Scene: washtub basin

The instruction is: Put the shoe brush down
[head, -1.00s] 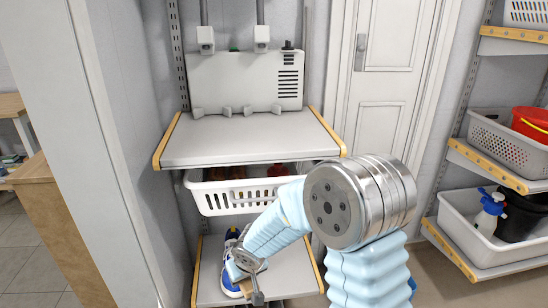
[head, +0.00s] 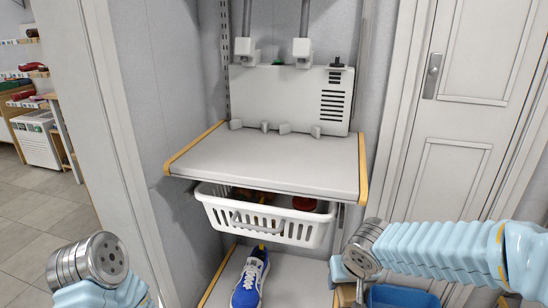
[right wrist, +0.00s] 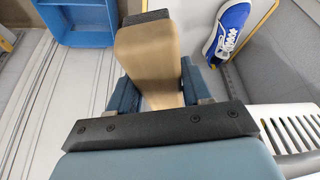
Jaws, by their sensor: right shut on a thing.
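The shoe brush, a tan wooden block with a dark end, is between the fingers of my right gripper (right wrist: 157,82) in the right wrist view. My right gripper is shut on the shoe brush (right wrist: 146,50). In the head view a small tan part of the brush (head: 347,296) shows at the bottom, below my right wrist and right of the low shelf. Only part of my left arm shows at the bottom left; its gripper is out of view.
A blue bin (head: 400,296) lies close to the brush, also at the top left of the wrist view (right wrist: 95,20). A blue shoe (head: 250,278) stands on the low shelf (head: 290,285). A white basket (head: 265,216) hangs under the upper shelf (head: 270,160).

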